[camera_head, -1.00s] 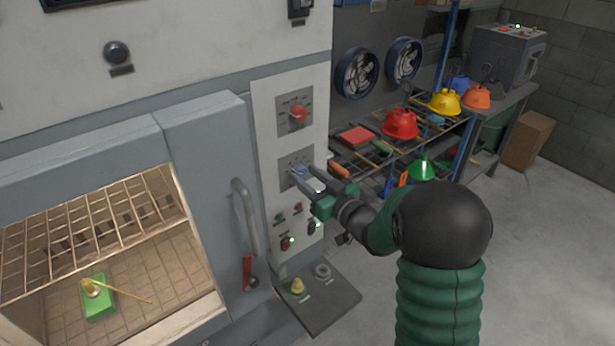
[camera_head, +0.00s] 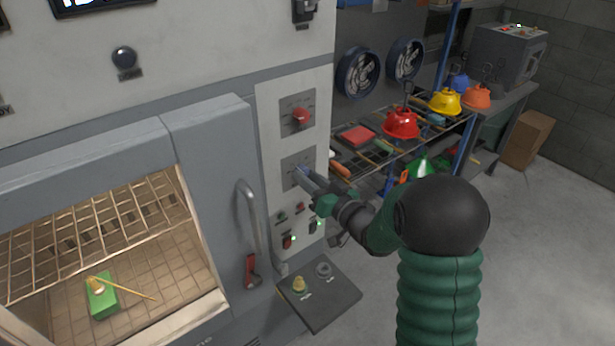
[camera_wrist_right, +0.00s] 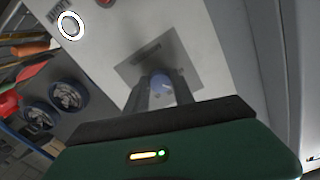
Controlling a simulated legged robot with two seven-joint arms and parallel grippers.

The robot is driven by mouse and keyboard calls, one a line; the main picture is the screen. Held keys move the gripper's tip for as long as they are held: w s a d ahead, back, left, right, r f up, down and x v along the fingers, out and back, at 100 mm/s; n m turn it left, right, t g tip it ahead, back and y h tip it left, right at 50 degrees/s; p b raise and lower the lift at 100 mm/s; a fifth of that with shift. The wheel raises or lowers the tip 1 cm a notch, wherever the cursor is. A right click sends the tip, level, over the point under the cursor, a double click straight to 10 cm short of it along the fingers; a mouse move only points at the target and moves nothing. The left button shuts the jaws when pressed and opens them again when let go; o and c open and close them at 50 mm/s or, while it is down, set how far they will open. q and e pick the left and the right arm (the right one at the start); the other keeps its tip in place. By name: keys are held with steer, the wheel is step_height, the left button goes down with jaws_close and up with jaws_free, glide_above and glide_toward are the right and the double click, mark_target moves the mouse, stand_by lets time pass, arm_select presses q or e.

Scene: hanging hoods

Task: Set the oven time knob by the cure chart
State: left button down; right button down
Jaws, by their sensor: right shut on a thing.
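The oven's control panel (camera_head: 262,150) carries a red knob (camera_head: 300,117) on an upper grey plate. Below it is a second grey plate (camera_head: 289,180) with a blue knob. My right gripper (camera_head: 303,176) is at this lower plate, shut on the blue knob (camera_wrist_right: 162,84), which shows between its two fingers in the right wrist view. The fingers hide much of the knob and its markings, so its setting cannot be read. No readable cure chart shows. My left gripper is not in view.
The oven door handle (camera_head: 250,222) stands out left of the panel. Small buttons sit below the blue knob. A dark shelf (camera_head: 330,300) juts out underneath. A rack with coloured hoods, including a red one (camera_head: 401,124), stands to the right.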

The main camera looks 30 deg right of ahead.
steer(key=c, duration=1.4)
jaws_free()
steer(key=o, duration=0.3)
steer(key=shift+d, duration=0.15)
steer(key=s+b, duration=0.3)
steer(key=s, duration=0.2)
steer(key=s+d+b, duration=0.1)
steer(key=s+b, duration=0.3)
steer(key=s, duration=0.2)
steer(key=s+b, duration=0.3)
steer(key=s, duration=0.2)
steer(key=shift+s+d+f+b, duration=0.1)
steer(key=shift+s+d+b, duration=0.05)
steer(key=shift+s+b, duration=0.2)
steer(key=shift+w, duration=0.1)
